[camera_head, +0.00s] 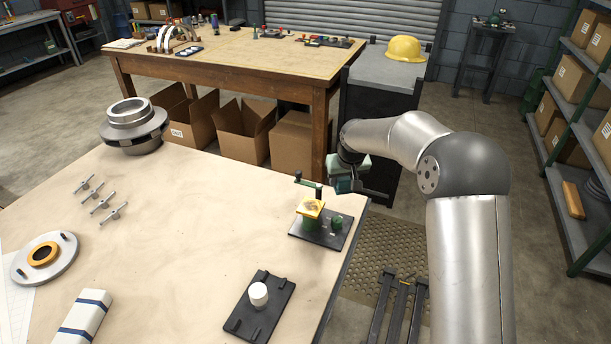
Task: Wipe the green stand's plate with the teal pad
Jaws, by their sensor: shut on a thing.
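The green stand (309,223) is on a black base near the right edge of the workbench. Its small yellow plate (311,206) faces up and has a darker brownish patch on it. My gripper (347,178) is behind and to the right of the stand, apart from the plate and around the bench's right edge. It is shut on the teal pad (343,186), which is small and partly hidden by the gripper.
A black tray with a white cylinder (258,294) lies in front of the stand. A grey pump part (133,125), several metal pins (102,200), a flanged disc (43,256) and a striped cloth (83,318) are farther left. The bench middle is clear.

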